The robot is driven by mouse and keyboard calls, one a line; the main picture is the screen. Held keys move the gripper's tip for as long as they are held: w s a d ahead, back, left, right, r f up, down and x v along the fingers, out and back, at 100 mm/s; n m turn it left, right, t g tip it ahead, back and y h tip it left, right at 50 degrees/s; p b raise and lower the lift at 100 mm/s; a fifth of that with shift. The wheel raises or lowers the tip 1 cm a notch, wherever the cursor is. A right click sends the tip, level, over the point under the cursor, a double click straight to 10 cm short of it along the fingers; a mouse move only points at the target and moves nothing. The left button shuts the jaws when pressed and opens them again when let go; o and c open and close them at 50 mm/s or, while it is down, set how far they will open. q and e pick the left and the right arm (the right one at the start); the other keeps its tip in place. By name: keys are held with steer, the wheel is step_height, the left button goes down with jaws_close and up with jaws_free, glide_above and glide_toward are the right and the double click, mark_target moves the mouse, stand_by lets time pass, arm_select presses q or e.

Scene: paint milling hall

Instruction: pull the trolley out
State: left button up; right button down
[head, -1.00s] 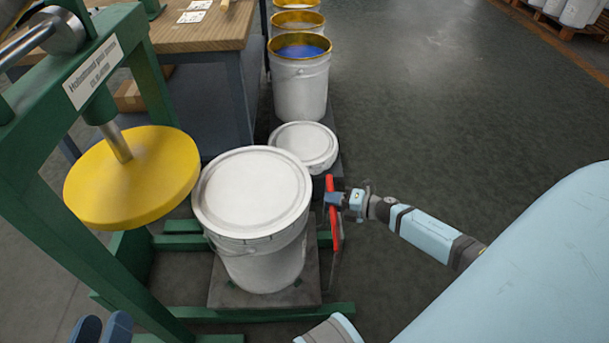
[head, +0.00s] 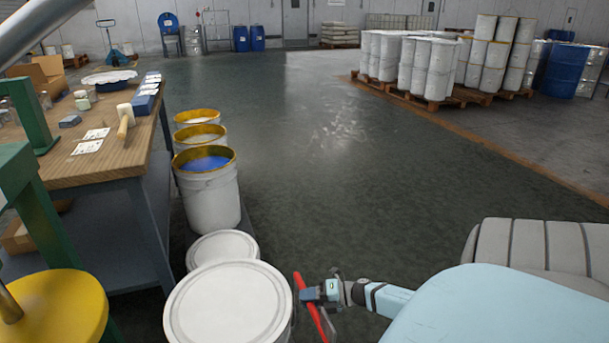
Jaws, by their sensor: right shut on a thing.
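My left gripper is not in view.
A second white lidded bucket (head: 222,248) stands just behind, then open buckets, one with blue paint (head: 208,178). A wooden bench (head: 105,160) and a yellow disc (head: 55,308) on a green frame are at left. Open floor (head: 340,190) lies ahead and right; drums (head: 410,65) stand on pallets beyond.

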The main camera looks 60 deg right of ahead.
steer(key=shift+d, duration=0.25)
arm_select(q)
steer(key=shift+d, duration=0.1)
arm_select(e)
steer(key=c, duration=1)
jaws_free()
steer(key=shift+s, duration=0.1)
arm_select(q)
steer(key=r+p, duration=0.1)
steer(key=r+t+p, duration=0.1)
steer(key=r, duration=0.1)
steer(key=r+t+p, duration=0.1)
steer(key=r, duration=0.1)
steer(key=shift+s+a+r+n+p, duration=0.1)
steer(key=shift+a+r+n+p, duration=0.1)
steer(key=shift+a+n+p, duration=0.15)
arm_select(e)
steer(key=v, duration=1.4)
steer(key=shift+a, duration=0.1)
